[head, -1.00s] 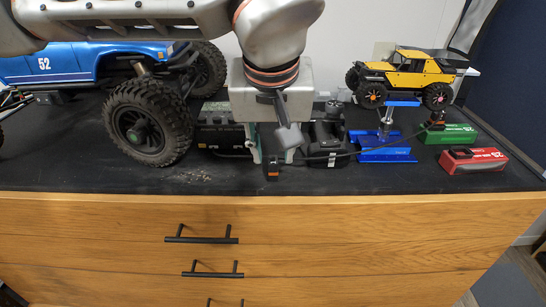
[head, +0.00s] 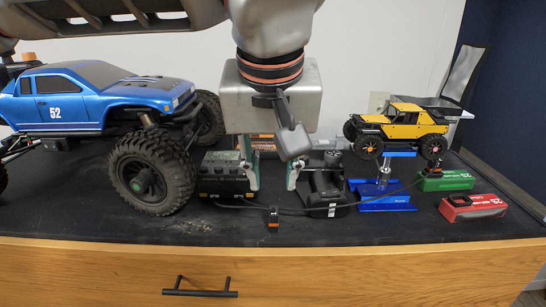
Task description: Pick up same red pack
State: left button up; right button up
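The red pack (head: 473,208) lies flat on the black bench top at the right, near the front edge. A green pack (head: 446,180) lies just behind it. My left gripper (head: 272,178) hangs pointing down over the middle of the bench, well to the left of the red pack. Its two fingers stand apart with nothing held between them. My arm link covers part of the gripper body. My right gripper is not in view.
A blue truck (head: 95,98) with big tires stands at the left. A black charger (head: 223,180) and another black device (head: 325,190) sit near my gripper, with a cable running along the front. A yellow crawler (head: 402,124) rests on a blue stand (head: 383,198) left of the packs.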

aim_at(456, 208)
jog(key=k, duration=1)
